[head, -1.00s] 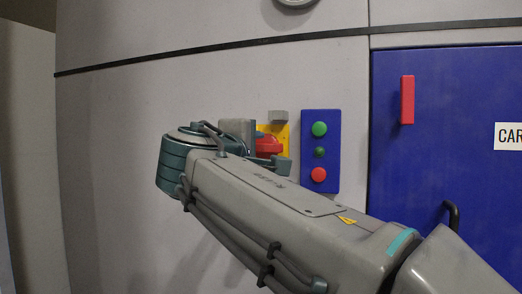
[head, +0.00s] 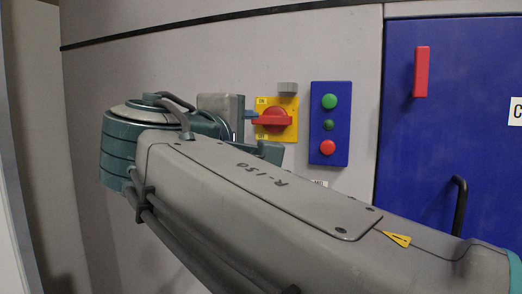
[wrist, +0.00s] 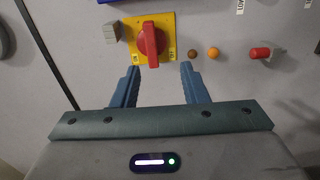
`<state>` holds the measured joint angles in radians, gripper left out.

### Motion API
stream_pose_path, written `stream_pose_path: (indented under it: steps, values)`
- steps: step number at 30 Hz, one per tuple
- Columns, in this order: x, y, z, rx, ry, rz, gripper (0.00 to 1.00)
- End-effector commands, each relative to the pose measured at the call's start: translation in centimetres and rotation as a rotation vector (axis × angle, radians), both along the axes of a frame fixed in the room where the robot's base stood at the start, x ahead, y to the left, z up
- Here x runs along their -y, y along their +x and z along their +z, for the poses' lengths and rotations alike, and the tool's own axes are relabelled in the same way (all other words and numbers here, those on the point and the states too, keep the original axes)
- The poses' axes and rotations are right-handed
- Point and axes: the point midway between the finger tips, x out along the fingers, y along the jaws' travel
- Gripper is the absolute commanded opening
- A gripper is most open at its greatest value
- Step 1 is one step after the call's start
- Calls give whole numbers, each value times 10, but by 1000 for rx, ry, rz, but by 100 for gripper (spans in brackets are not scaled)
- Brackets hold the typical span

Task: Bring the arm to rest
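A red rotary switch handle (head: 273,119) sits on a yellow plate (head: 290,133) on the grey wall. In the head view the handle lies level, with an "ON" label above and another label below on the plate. The wrist view also shows the red handle (wrist: 152,44), pointing toward my gripper. My gripper (wrist: 160,67) is open and empty, its two blue fingers spread just short of the handle's end. In the head view the gripper (head: 258,133) is left of the switch, partly hidden behind my arm. Whether a finger touches the plate I cannot tell.
A blue panel (head: 330,160) with green and red buttons is right of the switch. A small grey block (head: 288,88) sits above the plate. Further right is a blue door (head: 420,140) with a red bar (head: 421,72) and a black handle (head: 459,205). Bare wall lies left.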

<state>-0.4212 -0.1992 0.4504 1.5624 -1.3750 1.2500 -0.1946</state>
Motion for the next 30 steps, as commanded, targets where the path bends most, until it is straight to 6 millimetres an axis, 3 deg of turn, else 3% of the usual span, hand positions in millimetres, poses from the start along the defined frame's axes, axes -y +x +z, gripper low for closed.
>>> stream_pose_path:
  steps: [2, 8, 12, 16, 21, 24, 30]
  values:
    - [18, 8, -11, -69, 29, -29, 40]
    - [91, 15, -91, -356, 250, -166, 40]
    - [141, -8, -152, -533, 498, -304, 40]
    - [174, -44, -198, -649, 777, -455, 40]
    - [191, -92, -241, -718, 1132, -639, 40]
    - [192, -111, -255, -726, 1282, -717, 40]
    - [188, -124, -268, -725, 1405, -777, 40]
